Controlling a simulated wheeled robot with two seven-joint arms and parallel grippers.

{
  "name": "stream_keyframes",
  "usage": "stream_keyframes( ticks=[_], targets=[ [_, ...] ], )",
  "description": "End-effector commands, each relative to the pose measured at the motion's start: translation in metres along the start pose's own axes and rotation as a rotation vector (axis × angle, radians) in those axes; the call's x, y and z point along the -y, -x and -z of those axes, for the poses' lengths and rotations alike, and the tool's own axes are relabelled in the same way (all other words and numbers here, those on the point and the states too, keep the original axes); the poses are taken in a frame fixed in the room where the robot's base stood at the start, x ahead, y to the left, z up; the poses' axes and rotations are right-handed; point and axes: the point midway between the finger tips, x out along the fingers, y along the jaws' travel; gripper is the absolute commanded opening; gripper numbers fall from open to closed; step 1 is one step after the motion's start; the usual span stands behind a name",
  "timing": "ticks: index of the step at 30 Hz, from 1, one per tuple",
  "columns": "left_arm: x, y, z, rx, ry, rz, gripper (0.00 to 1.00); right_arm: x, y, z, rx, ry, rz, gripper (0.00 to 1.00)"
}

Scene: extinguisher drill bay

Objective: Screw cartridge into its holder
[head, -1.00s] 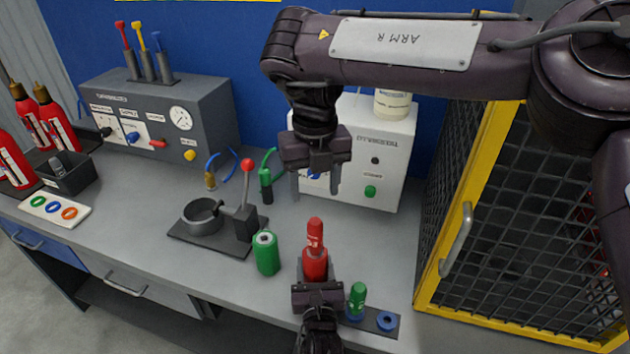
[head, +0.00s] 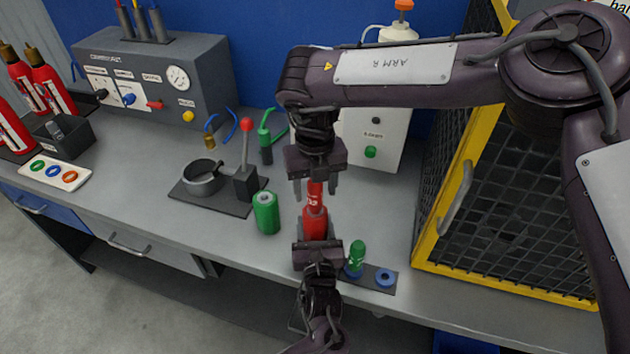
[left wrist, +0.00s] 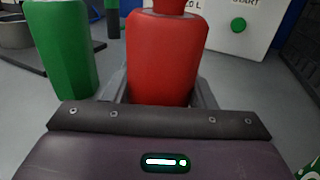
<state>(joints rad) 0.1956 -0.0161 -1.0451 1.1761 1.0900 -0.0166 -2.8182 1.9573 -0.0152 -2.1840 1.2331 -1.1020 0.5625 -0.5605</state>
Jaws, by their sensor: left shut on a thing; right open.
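A red body (head: 315,224), apparently the holder, stands upright at the bench's front. My left gripper (head: 316,242) is shut on it from the front. The red body fills the middle of the left wrist view (left wrist: 165,60). A slimmer red cartridge with white marks (head: 314,196) sits upright on top of it; how far it is seated I cannot tell. My right gripper (head: 315,186) points down directly above, open, with its fingers on either side of the cartridge's upper part. The cartridge's top is hidden by that gripper.
A green cylinder (head: 266,213) stands close left. A lever stand (head: 246,183) is behind left. A yellow-framed cage (head: 462,190) bounds the right.

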Motion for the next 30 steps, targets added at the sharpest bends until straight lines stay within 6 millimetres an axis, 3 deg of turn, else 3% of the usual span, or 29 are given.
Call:
stream_keyframes(
  ticks=[4, 15, 17, 22, 23, 28, 30],
  targets=[
    [0.0001, 0.0003, 0.0008, -0.002, -0.001, 0.001, 0.00, -0.0001, 0.0000, 0.0001, 0.000, 0.000, 0.000, 0.51],
    [0.0001, 0.0003, 0.0008, -0.002, -0.001, 0.001, 0.00, -0.0001, 0.0003, 0.0001, 0.000, 0.001, 0.000, 0.03],
    [0.0001, 0.0003, 0.0008, -0.002, -0.001, 0.001, 0.00, -0.0002, 0.0003, 0.0001, 0.000, -0.002, -0.001, 0.01],
    [0.0001, 0.0003, 0.0008, -0.002, 0.000, 0.001, 0.00, -0.0002, 0.0005, -0.0001, 0.000, -0.006, -0.001, 0.01],
    [0.0001, 0.0003, 0.0008, -0.002, 0.000, 0.001, 0.00, -0.0002, 0.0005, -0.0001, 0.000, -0.006, -0.001, 0.32],
    [0.0001, 0.0003, 0.0007, -0.002, 0.000, 0.000, 0.00, -0.0002, 0.0005, -0.0001, 0.000, -0.006, -0.001, 0.53],
    [0.0001, 0.0003, 0.0007, -0.002, 0.000, 0.000, 0.00, -0.0002, 0.0005, -0.0001, 0.000, -0.006, -0.001, 0.53]
  ],
)
